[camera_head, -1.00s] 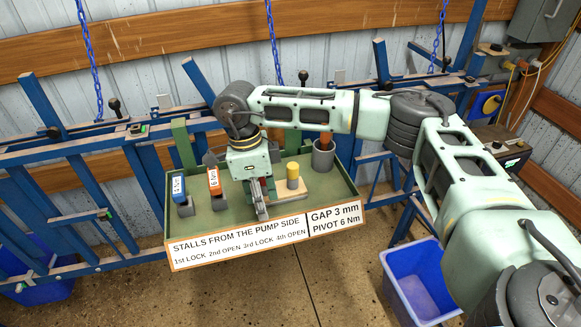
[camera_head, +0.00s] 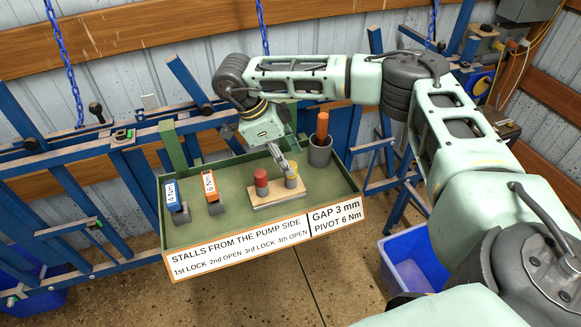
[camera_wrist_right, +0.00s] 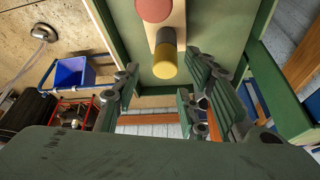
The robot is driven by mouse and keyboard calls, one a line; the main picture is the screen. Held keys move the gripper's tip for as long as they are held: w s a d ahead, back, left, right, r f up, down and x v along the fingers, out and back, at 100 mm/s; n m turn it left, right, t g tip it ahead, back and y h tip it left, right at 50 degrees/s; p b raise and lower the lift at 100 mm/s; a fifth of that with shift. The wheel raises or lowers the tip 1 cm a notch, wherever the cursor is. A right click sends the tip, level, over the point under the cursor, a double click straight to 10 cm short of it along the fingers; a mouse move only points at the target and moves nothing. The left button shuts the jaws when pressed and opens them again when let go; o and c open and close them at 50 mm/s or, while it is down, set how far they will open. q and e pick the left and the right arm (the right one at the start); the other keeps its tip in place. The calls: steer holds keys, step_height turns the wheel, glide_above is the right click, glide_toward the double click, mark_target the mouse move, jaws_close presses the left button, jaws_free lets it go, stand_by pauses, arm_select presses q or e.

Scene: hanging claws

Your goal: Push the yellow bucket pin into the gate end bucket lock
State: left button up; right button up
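The yellow pin (camera_head: 291,182) stands upright with a grey section on a light wooden block (camera_head: 278,198) in the green tray. Beside it on the same block stands a red pin (camera_head: 261,182). My right gripper (camera_head: 284,167) is at the yellow pin and partly covers it in the head view. In the right wrist view the fingers (camera_wrist_right: 164,82) are spread and the yellow pin (camera_wrist_right: 165,60) shows between and beyond their tips, with a gap on each side. The gate end bucket lock cannot be made out for sure. My left gripper is not in view.
The green tray (camera_head: 236,222) also holds a blue 4 Nm tool (camera_head: 172,195), an orange 6 Nm tool (camera_head: 210,186) and a grey cup (camera_head: 320,152) with an orange handle. Blue stall rails (camera_head: 75,152) run behind. A blue bucket (camera_head: 410,262) stands on the floor at right.

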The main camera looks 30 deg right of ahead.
steer(key=x, duration=0.1)
steer(key=p+x, duration=0.1)
steer(key=x, duration=0.1)
steer(key=shift+w+f+p, duration=0.2)
steer(key=shift+f+p, duration=0.1)
steer(key=shift+f, duration=0.55)
steer(key=shift+s, duration=0.1)
steer(key=shift+r, duration=0.1)
jaws_close()
